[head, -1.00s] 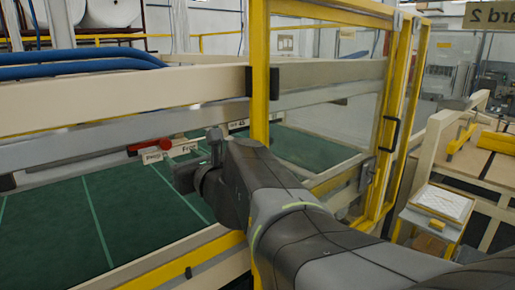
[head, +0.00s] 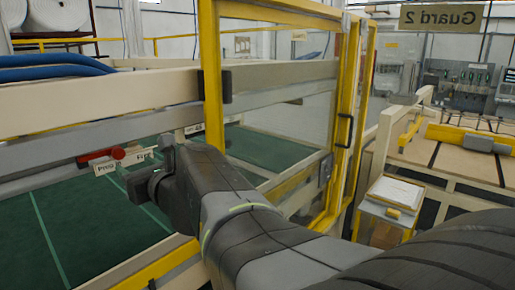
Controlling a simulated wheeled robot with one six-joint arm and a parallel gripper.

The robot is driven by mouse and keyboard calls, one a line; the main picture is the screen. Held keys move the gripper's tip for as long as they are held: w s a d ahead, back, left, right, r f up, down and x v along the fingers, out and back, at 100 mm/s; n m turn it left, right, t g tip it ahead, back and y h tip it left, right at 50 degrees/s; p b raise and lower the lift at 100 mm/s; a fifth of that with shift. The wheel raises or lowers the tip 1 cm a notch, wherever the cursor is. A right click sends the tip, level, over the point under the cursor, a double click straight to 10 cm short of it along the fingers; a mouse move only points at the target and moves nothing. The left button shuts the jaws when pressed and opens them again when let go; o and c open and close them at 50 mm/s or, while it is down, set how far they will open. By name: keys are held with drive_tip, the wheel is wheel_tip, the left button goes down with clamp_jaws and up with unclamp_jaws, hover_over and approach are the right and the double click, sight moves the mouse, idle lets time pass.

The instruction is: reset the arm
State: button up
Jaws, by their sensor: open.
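My arm reaches from the lower right toward the middle left. My gripper (head: 142,184) is at its far end, small and dark, over the green bed of the machine. It is open, and I see nothing between its fingers. My own wrist hides part of it. A red handle (head: 117,153) and white label plates (head: 105,167) on the machine's rail are just beyond it to the upper left. I cannot tell how near the gripper is to them.
A yellow-framed clear guard door (head: 352,130) stands right of my wrist. A cream beam (head: 100,103) crosses the left side. A small stand (head: 393,207) with a white panel is at right, before a table with a yellow bar (head: 465,137). A "Guard 2" sign (head: 441,18) hangs above.

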sight(118, 154)
drive_tip(key=x, duration=1.1)
drive_tip(key=shift+w, duration=0.1)
